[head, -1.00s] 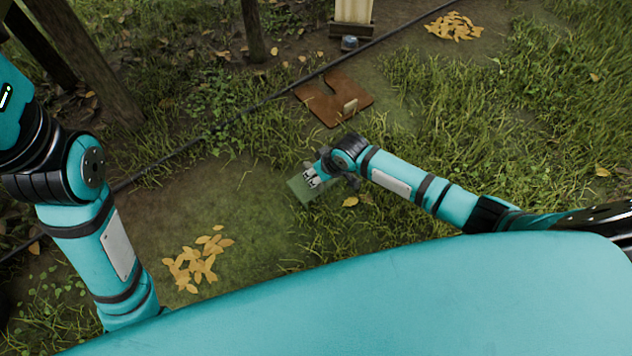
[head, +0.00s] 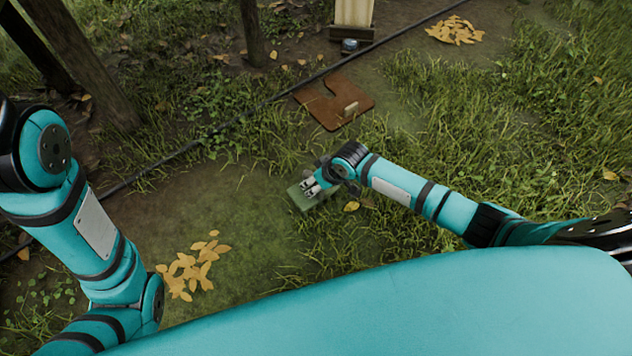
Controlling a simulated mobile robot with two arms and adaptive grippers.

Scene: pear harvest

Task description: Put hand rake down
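My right gripper (head: 311,188) is low over the ground near the middle of the head view, at the edge of the bare patch and the grass. A flat green piece (head: 299,200) shows right at its fingertips, partly covered by them. It may be part of the hand rake, but it is too small to be sure. I cannot tell whether the fingers are shut on it or only over it. No other hand rake stands out. My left arm shows at the left, but its gripper is out of view.
Yellow leaves (head: 190,270) lie on bare ground at lower left, with another leaf pile (head: 454,30) at upper right. A brown notched board (head: 335,99) lies beyond my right gripper. A dark hose (head: 225,127) crosses diagonally. Tree trunks (head: 80,65) stand at upper left.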

